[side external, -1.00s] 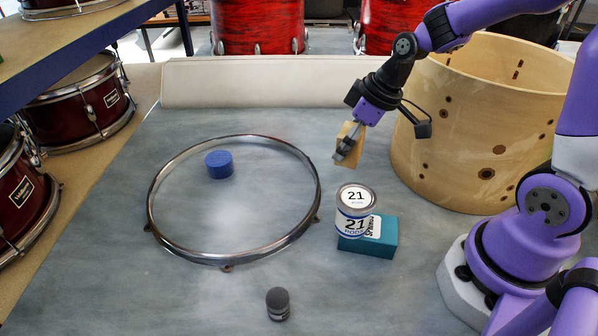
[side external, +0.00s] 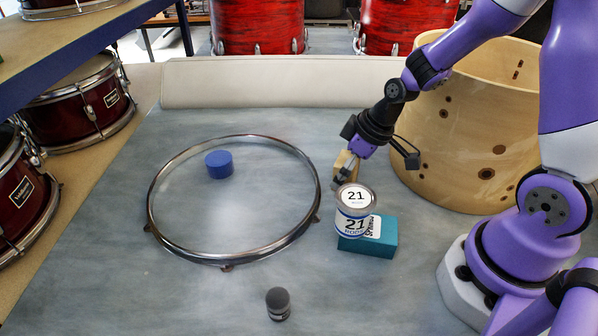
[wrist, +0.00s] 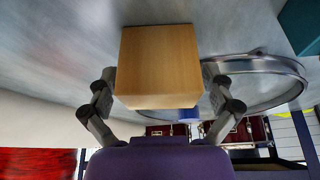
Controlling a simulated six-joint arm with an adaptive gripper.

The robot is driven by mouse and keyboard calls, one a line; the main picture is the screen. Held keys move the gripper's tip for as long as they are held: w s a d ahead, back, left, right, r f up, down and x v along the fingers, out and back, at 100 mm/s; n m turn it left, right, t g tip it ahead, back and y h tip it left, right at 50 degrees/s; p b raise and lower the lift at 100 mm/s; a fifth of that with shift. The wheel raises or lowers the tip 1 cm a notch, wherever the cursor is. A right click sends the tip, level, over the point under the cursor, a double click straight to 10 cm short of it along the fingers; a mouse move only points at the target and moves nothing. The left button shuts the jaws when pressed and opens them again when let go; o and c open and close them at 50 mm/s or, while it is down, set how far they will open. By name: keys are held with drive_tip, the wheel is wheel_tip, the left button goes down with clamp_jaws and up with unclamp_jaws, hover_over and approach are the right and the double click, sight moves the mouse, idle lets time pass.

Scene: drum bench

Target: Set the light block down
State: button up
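The light wooden block (side external: 346,163) is between the fingers of my gripper (side external: 340,177), behind the labelled can (side external: 356,224) in the side view. In the wrist view the block (wrist: 156,62) sits between both fingertips, which press on its two sides. My gripper is shut on it. The gripper and can hide the block's lower part in the side view, so I cannot tell whether it touches the bench.
The can stands by a teal box (side external: 378,240). A metal hoop (side external: 225,262) lies to the left, with a blue cylinder (side external: 219,165) inside its ring. A wooden drum shell (side external: 470,130) stands to the right. A dark grey cylinder (side external: 278,304) stands in front.

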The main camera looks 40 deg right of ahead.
idle(0.3)
drive_tip(key=v, duration=1.2)
drive_tip(key=s+a+r+m+t+h, duration=0.1)
drive_tip(key=s+a+r+m, duration=0.3)
drive_tip(key=s+r, duration=0.1)
drive_tip(key=shift+s+a+h, duration=0.35)
drive_tip(key=shift+s+h, duration=0.05)
drive_tip(key=shift+s, duration=0.2)
idle(0.5)
